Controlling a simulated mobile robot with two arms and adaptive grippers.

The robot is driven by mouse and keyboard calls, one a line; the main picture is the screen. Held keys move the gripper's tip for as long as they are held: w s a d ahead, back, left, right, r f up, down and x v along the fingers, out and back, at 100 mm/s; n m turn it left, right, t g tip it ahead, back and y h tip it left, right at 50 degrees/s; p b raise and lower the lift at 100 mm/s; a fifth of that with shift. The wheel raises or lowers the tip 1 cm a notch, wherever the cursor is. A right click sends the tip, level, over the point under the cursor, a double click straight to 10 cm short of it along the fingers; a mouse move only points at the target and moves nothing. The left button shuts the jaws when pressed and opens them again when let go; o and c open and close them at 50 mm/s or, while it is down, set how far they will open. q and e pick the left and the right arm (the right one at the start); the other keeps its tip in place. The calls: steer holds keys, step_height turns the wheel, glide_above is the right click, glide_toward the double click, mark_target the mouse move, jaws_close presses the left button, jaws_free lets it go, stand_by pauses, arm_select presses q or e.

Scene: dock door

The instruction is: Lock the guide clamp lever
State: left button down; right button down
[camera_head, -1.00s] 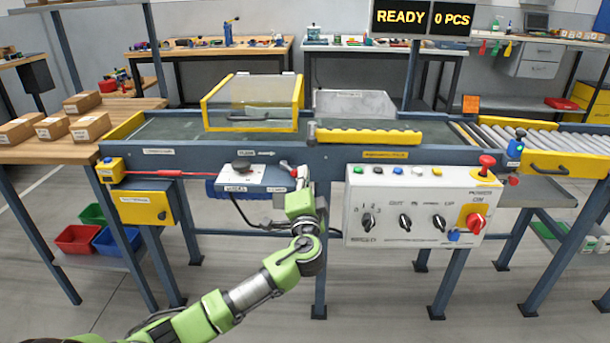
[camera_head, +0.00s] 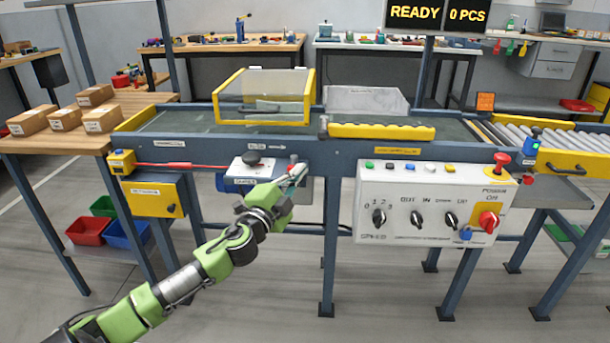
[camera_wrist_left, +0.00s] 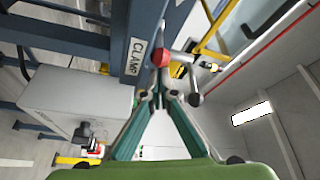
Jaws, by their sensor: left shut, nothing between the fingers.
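The guide clamp lever shows in the left wrist view as a red knob (camera_wrist_left: 160,57) on a short grey stem, beside the CLAMP label (camera_wrist_left: 137,55). In the head view its red end (camera_head: 291,167) is small and partly hidden at the front rail. My left gripper (camera_head: 299,171) reaches up to it from the lower left. In the left wrist view its fingertips (camera_wrist_left: 161,95) are together and empty, just short of the knob; contact cannot be told. A metal rod with a round dark end stands right of the fingertips. My right gripper is out of view.
A white control box (camera_head: 430,205) with knobs and a red switch hangs right of the gripper. A small white box with a black knob (camera_head: 252,158) sits to its left. A yellow-framed clear guard (camera_head: 265,97) stands on the conveyor above. Floor in front is clear.

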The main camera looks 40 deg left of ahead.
arm_select(q)
steer(key=shift+s+a, duration=0.3)
steer(key=shift+a, duration=0.05)
steer(key=shift+a, duration=0.1)
stand_by(0.4)
